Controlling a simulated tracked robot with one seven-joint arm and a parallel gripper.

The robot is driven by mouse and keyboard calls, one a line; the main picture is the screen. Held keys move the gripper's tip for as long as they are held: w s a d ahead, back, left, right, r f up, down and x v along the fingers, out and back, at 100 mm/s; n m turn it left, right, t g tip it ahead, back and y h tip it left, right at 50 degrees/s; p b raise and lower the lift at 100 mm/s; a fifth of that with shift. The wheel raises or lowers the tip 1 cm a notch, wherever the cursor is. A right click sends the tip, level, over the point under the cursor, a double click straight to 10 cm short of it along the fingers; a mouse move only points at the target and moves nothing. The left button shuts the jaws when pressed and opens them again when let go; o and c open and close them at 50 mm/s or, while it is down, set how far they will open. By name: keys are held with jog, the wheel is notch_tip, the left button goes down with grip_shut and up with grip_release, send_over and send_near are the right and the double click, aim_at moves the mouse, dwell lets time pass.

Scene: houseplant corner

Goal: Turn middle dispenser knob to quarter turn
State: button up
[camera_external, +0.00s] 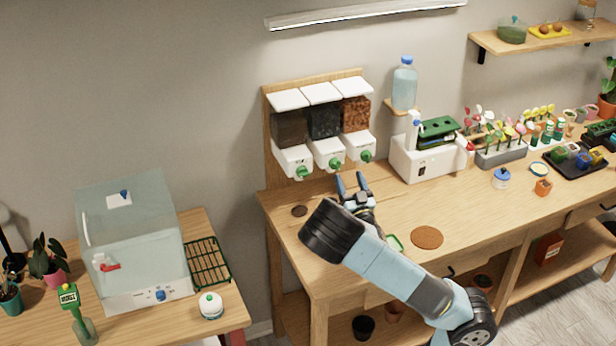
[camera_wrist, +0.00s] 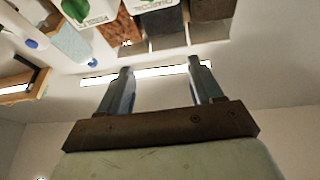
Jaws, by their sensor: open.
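The dispenser stands at the back of the bench as three white units with clear bins on a wooden backboard (camera_external: 268,150). The middle dispenser knob (camera_external: 335,164) is green, on the front of the middle white unit. The left knob (camera_external: 302,172) and right knob (camera_external: 367,156) are also green. My gripper (camera_external: 351,182) is open and empty, below and just in front of the middle and right knobs, apart from them. In the wrist view my gripper (camera_wrist: 160,80) has its two fingers apart with nothing between them.
A water bottle (camera_external: 404,84) stands on a small shelf right of the dispenser. A white machine (camera_external: 425,160) sits on the bench below it. A brown round mat (camera_external: 427,237) lies near my arm. A clear-sided cabinet (camera_external: 135,240) stands on the left table.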

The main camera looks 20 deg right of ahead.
send_near(336, 165)
jog(key=f+x, duration=0.1)
jog(key=x, duration=0.7)
jog(key=shift+w+d+f, duration=0.2)
jog(key=shift+w+d, duration=0.1)
jog(key=shift+w, duration=0.25)
jog(key=c, duration=1)
